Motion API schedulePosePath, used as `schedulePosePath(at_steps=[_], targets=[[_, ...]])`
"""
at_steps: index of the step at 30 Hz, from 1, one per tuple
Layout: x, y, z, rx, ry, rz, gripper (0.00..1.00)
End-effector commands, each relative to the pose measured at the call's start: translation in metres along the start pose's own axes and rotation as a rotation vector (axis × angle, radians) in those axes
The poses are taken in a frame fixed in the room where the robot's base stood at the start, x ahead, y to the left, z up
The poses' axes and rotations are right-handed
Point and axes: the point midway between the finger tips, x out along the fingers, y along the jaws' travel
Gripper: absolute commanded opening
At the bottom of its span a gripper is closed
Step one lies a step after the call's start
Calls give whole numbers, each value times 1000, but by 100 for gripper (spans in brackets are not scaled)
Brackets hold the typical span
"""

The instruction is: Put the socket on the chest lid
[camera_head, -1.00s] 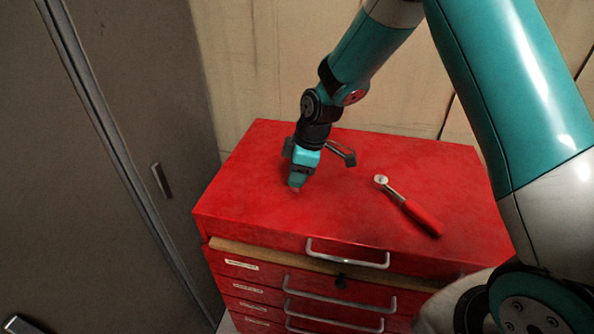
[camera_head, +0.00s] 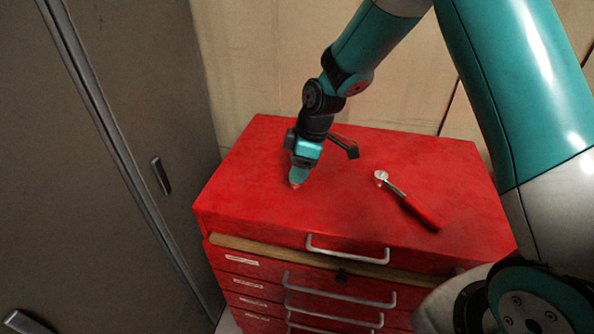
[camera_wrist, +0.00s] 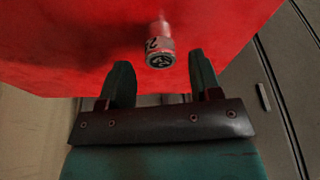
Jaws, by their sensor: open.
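The socket (camera_wrist: 160,52) is a small metal cylinder with dark markings on its end and side. In the wrist view it is between and just beyond my fingertips, with a gap on each side. It appears to stand on the red chest lid (camera_head: 340,210). In the head view only a small pale bit of the socket (camera_head: 295,185) shows at my fingertips. My gripper (camera_head: 299,176) is open and points down over the left part of the lid.
A ratchet (camera_head: 410,203) with a red handle lies on the lid to the right of my gripper. The lid's front left is clear. The chest has several drawers with handles below. A grey cabinet (camera_head: 110,150) stands close on the left, and a wall is behind.

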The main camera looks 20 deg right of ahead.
Motion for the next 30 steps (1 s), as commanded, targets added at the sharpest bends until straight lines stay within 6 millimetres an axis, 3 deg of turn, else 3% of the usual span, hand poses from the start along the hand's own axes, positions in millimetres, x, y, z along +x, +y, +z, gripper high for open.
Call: schedulePosePath(at_steps=[9,16,19,23,30], targets=[[-68,1,1,1,2,6,58],[-99,0,0,1,1,2,58],[-110,-12,-3,21,5,-3,58],[-133,-65,-15,120,21,-24,58],[-166,-205,-9,405,39,-102,58]])
